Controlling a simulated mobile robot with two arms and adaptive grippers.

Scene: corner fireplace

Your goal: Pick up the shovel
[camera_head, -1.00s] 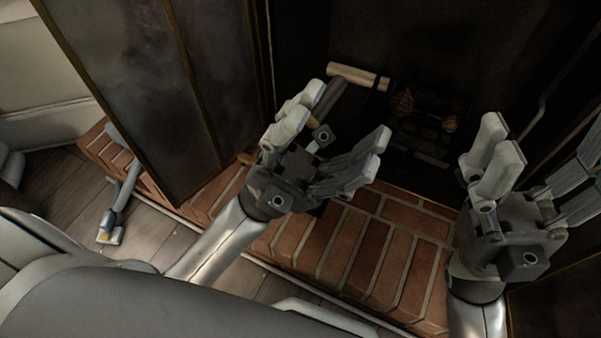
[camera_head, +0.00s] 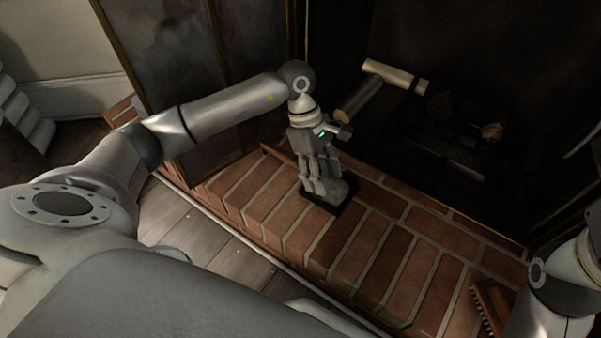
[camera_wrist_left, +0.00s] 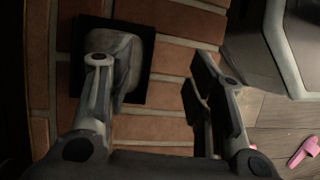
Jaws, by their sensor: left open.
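A flat black square piece (camera_head: 322,206) lies on the brick hearth. It may be the shovel or its base, but I cannot tell, and no handle shows clearly. In the left wrist view the black piece (camera_wrist_left: 88,40) has a pale grey rounded part on it (camera_wrist_left: 134,62), partly behind a finger. My left gripper (camera_head: 325,187) points down just over the black piece and hides much of it. In the left wrist view its fingers (camera_wrist_left: 150,75) are apart, one side over the black piece, the other over bare brick. My right arm shows at the lower right, its gripper out of view.
The dark firebox holds logs (camera_head: 395,75) and pinecones (camera_head: 492,131). A fireplace door (camera_head: 180,60) stands behind my left arm. A bristled brown piece (camera_head: 487,305) lies at the lower right. A pink object (camera_wrist_left: 303,148) lies on the wooden floor. The middle bricks are clear.

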